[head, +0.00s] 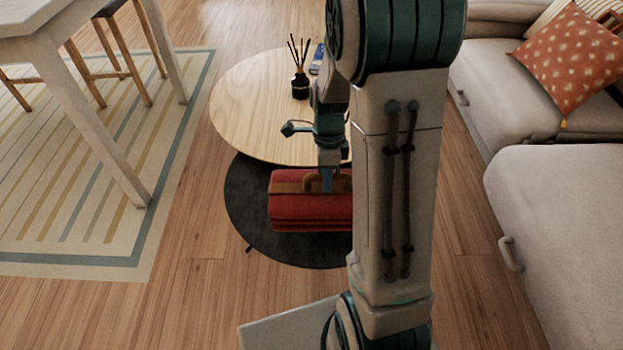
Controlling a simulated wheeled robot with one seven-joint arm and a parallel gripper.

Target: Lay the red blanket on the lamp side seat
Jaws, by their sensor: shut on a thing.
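The red blanket (300,212) is a folded bundle with a brown strap and a handle on top. My gripper (326,183) is shut on the blanket's handle from above. The blanket is level, over the dark round tabletop (245,205); I cannot tell if it touches it. My arm hides the blanket's right end. A beige sofa shows at the right, with a near seat (570,220) and a far seat (500,95). No lamp is in view, so I cannot tell which seat is the lamp side one.
A round wooden table (250,105) behind the blanket holds a black reed diffuser (300,86) and a blue book (317,58). An orange dotted cushion (568,62) lies on the far seat. A white table (75,75) stands on a striped rug (100,190) at left. Bare floor lies before the sofa.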

